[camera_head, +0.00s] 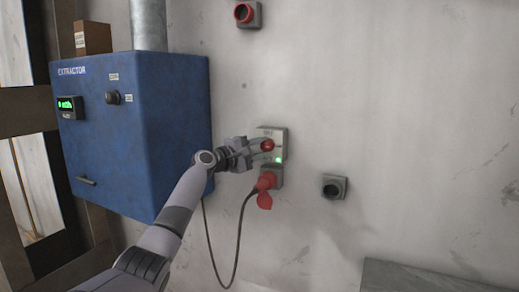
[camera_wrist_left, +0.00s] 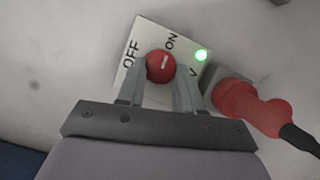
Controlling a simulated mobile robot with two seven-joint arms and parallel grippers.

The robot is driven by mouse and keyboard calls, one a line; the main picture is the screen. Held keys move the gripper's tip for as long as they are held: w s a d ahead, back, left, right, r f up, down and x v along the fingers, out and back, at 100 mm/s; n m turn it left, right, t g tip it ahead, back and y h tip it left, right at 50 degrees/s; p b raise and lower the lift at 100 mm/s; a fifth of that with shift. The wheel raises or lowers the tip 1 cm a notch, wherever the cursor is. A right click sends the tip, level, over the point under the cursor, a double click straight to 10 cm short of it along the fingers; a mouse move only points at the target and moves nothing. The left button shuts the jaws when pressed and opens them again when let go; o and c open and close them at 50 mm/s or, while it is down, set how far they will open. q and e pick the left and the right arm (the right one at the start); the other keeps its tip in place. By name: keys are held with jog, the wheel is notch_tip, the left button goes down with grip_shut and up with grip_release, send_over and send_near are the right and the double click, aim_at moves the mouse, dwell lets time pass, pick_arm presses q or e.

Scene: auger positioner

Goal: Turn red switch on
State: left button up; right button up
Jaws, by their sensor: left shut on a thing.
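The red switch (camera_head: 267,145) is a round knob on a pale panel (camera_head: 277,133) on the wall. In the left wrist view the red switch (camera_wrist_left: 160,66) has a short white mark, and the panel (camera_wrist_left: 150,35) reads OFF at its left and ON at its upper right. The mark's line runs roughly toward the ON side. A green light (camera_wrist_left: 202,55) glows on the panel. My left gripper (camera_head: 259,148) is shut on the switch, its two fingers (camera_wrist_left: 160,88) at either side of the knob. My right gripper is in neither view.
A red plug (camera_head: 266,183) with a dark cable sits just below the panel, close to my gripper. A blue EXTRACTOR cabinet (camera_head: 140,140) stands out from the wall at left. A grey socket (camera_head: 334,187) is at right; a red-ringed one (camera_head: 247,14) is above.

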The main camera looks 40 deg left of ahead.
pick_arm(q)
jog(key=shift+m, duration=0.5)
jog(key=o, duration=1)
jog(key=shift+d, duration=0.1)
jog(key=shift+o, duration=0.2)
jog(key=s+b, duration=0.1)
jog(key=s, duration=0.6)
jog(key=shift+a+b, duration=0.3)
jog(key=shift+s+f, duration=0.1)
